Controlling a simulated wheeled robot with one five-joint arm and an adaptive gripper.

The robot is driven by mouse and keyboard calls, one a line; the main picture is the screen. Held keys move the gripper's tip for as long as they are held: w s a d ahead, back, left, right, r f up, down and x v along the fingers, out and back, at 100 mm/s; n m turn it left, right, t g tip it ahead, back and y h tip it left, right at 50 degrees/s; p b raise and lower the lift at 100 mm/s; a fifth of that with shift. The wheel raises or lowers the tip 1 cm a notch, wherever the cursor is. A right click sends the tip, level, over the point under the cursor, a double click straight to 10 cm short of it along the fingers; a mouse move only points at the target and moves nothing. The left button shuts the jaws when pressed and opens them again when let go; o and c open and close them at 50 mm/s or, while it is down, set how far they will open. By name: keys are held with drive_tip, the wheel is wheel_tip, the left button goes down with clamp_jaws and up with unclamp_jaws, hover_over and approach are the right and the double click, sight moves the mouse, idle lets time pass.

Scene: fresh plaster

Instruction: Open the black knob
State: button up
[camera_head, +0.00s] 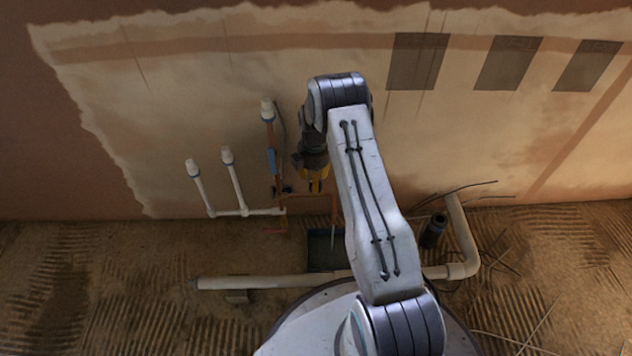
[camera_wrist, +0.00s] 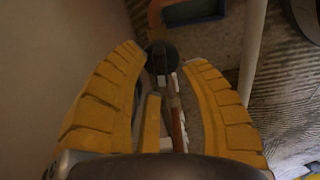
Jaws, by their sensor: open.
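The black knob (camera_wrist: 161,54) shows as a dark round shape in the wrist view, in line with the gap between my fingertips. In the head view a small dark shape that looks like the knob (camera_head: 279,190) sits on the copper pipe low on the wall. My gripper (camera_wrist: 163,62) is open, with yellow ridged fingers on either side of the knob's place in the picture. In the head view my gripper (camera_head: 315,186) points down, a little right of the knob. I cannot tell whether the fingers touch it.
White capped pipes (camera_head: 233,180) rise at the left of the wall. A dark tray (camera_head: 327,250) lies on the floor below my gripper. A thick pale pipe (camera_head: 262,283) runs along the floor, and a black bottle-like object (camera_head: 434,230) stands at right.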

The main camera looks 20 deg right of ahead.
wheel_tip(320, 180, up, 10)
drive_tip(key=p, duration=0.6)
drive_tip(key=shift+r, duration=0.15)
idle(0.3)
drive_tip(key=s+a+r+m+t+p, duration=0.1)
drive_tip(key=s+a+r+m+p, duration=0.3)
drive_tip(key=r, duration=0.8)
drive_tip(key=s+r+p, duration=0.2)
drive_tip(key=r+p, duration=0.5)
drive_tip(key=r, duration=0.6)
drive_tip(key=s+a+r+m+t+p, duration=0.1)
drive_tip(key=s+a+r+m+p, duration=0.3)
drive_tip(key=r, duration=0.8)
drive_tip(key=s+r+m+p, duration=0.1)
drive_tip(key=s+r+p, duration=0.4)
drive_tip(key=r, duration=0.3)
drive_tip(key=s+a+r+m+p, duration=0.1)
drive_tip(key=s+r+p, duration=0.5)
drive_tip(key=r, duration=0.3)
drive_tip(key=shift+s+a+t, duration=0.15)
drive_tip(key=shift+t, duration=0.15)
drive_tip(key=shift+o, duration=0.6)
drive_tip(key=s+a+r+m+p, duration=0.1)
drive_tip(key=s+r+m+p, duration=0.2)
drive_tip(key=s+r+p, duration=0.4)
drive_tip(key=shift+s+a+m+t, duration=0.2)
drive_tip(key=shift+s+m+t, duration=0.15)
drive_tip(key=shift+s, duration=0.9)
drive_tip(key=shift+s+r, duration=0.1)
drive_tip(key=shift+s, duration=0.3)
